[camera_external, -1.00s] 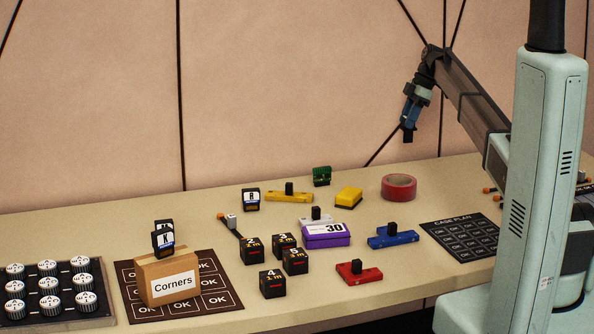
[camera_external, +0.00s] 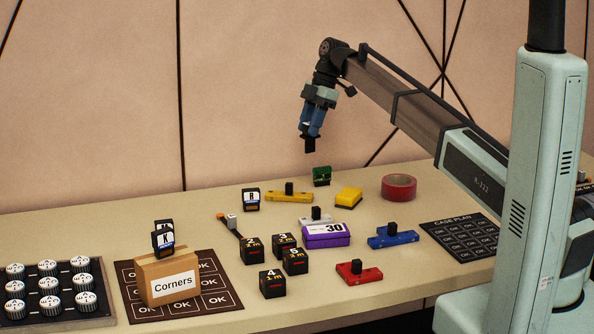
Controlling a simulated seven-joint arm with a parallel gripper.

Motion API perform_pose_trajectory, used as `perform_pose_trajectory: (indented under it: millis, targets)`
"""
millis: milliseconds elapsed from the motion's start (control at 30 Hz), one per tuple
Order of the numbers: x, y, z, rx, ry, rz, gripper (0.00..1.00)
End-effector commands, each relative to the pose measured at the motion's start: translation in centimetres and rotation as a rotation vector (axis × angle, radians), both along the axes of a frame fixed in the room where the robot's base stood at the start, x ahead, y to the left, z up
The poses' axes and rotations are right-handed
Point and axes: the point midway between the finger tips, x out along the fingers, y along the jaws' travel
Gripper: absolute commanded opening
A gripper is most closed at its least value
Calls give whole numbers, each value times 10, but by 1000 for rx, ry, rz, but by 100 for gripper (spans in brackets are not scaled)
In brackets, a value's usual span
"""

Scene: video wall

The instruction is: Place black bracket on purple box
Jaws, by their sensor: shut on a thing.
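My gripper (camera_external: 311,137) is raised above the back of the table, tilted slightly. Its blue fingers are shut on a small dark piece, the black bracket (camera_external: 310,147), which is small and partly hidden by the fingers. The purple box (camera_external: 320,241) lies on the table below and to the right in the picture, with a white label reading 30 on its top. The bracket is well apart from the box.
A green block (camera_external: 321,176), a yellow bar (camera_external: 284,196), a yellow block (camera_external: 348,198) and red tape (camera_external: 398,187) lie behind the box. A grey-white bar (camera_external: 311,221) is just behind it. Several black numbered cubes (camera_external: 272,284) stand left, a blue bar (camera_external: 388,239) right.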

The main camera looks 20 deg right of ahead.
Motion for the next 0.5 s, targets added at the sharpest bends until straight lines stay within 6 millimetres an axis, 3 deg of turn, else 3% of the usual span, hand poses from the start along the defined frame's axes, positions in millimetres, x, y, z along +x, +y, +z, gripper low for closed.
perform_pose_trajectory:
  millis: [33, 100, 300, 500]
  targets:
    - [-25, 15, 2, 0, -1, 21, 0]
    - [-51, 31, 4, 0, -1, 44, 0]
    - [-135, 62, 6, 0, -2, 72, 0]
    - [-199, 51, -1, 1, -2, 2, 0]
